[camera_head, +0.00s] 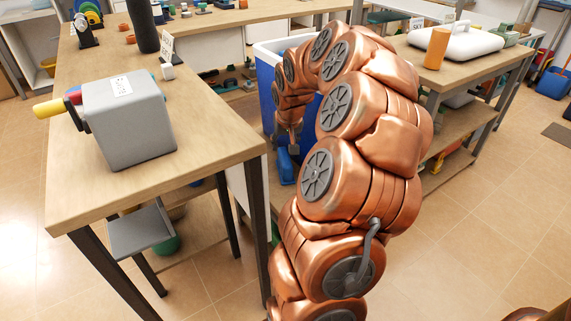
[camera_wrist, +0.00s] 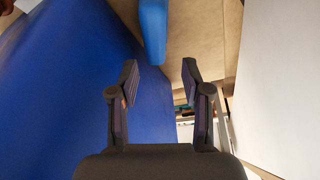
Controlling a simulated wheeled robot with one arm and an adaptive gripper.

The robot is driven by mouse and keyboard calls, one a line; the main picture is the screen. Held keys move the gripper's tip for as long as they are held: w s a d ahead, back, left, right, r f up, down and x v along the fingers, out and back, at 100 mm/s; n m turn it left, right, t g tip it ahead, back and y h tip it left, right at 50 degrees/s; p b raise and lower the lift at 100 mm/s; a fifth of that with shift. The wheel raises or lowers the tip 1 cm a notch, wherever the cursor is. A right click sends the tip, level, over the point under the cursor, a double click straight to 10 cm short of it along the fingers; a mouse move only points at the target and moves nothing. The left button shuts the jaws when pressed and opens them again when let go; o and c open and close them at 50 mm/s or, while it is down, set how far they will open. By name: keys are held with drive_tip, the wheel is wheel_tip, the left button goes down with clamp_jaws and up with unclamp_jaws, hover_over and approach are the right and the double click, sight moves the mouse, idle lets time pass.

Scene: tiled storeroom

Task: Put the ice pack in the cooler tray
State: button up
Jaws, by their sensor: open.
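A large blue cooler (camera_head: 266,98) with a white rim stands behind my arm in the head view. Its inside and any tray are hidden. A dark blue wall, apparently the cooler's side (camera_wrist: 70,95), fills the left of the wrist view. A lighter blue, narrow object (camera_wrist: 153,30), possibly the ice pack, lies just beyond my gripper (camera_wrist: 160,73), in line with the gap between the fingertips. My gripper is open with nothing visibly held. In the head view a small blue thing (camera_head: 286,166) shows low beside my arm, perhaps the same object.
A wooden table (camera_head: 215,130) with a grey box (camera_head: 128,120) stands left. A workbench (camera_head: 470,62) with an orange cylinder (camera_head: 437,48) and a white case (camera_head: 456,42) stands right. A pale panel (camera_wrist: 280,90) borders my gripper's right side. Tiled floor is free at lower right.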

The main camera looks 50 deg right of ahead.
sight(285, 156)
drive_tip(key=f+b, duration=0.2)
drive_tip(key=f, duration=0.1)
drive_tip(key=shift+w+d+t+b, duration=0.15)
drive_tip(key=shift+d+t+b, duration=0.15)
drive_tip(key=shift+d+b, duration=0.1)
drive_tip(key=shift+d+f+t+h+b, duration=0.35)
drive_tip(key=shift+f+h+b, duration=0.15)
drive_tip(key=shift+b, duration=0.35)
drive_tip(key=shift+b+x, duration=1.6)
drive_tip(key=shift+x, duration=2.2)
drive_tip(key=shift+a, duration=0.15)
drive_tip(key=shift+f, duration=0.2)
drive_tip(key=shift+c, duration=0.4)
clamp_jaws()
